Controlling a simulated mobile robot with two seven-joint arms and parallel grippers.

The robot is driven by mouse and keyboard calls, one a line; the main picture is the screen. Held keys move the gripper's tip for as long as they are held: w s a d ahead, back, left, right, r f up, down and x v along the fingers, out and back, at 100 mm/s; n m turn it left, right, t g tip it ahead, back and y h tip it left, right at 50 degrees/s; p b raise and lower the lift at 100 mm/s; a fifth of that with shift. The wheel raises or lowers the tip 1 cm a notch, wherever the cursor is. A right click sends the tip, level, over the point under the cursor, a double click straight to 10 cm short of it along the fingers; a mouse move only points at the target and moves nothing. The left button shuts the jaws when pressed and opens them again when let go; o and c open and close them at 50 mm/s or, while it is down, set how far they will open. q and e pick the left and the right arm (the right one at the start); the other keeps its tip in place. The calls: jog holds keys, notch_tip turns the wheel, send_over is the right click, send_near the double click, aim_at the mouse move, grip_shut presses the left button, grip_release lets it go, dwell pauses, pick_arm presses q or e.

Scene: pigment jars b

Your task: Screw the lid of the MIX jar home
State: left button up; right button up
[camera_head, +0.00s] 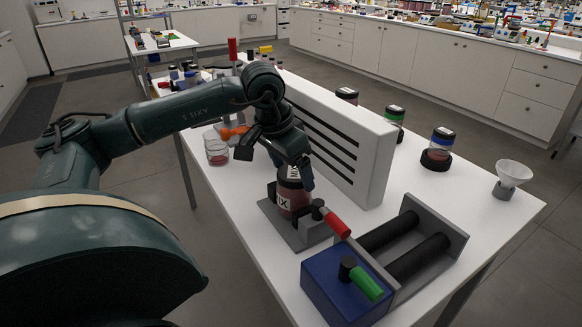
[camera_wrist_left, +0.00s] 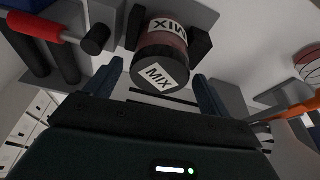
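The MIX jar (camera_head: 291,197) stands upright in a grey clamp (camera_head: 314,232) with a red handle (camera_head: 337,225), near the table's front. Its dark lid with a white MIX label (camera_wrist_left: 159,77) faces the left wrist view, where the reddish jar body (camera_wrist_left: 165,42) also shows. My left gripper (camera_head: 290,170) is over the jar from above. In the left wrist view its two fingers (camera_wrist_left: 158,76) are spread on either side of the lid, with gaps between. The gripper partly hides the lid in the head view, and the thread is hidden. My right gripper is not in view.
A slotted white panel (camera_head: 372,165) stands just behind the jar. A roller device with a blue box (camera_head: 335,287) sits front right. Several jars, including a blue-banded one (camera_head: 440,145), and a funnel (camera_head: 513,174) stand behind. A glass beaker (camera_head: 216,152) is left.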

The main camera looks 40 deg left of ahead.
pick_arm(q)
jog(key=shift+o, duration=0.6)
jog(key=shift+r, duration=0.1)
jog(key=shift+r, duration=0.3)
jog(key=v, duration=1.2)
jog(key=shift+r, duration=0.15)
jog(key=shift+s, duration=0.2)
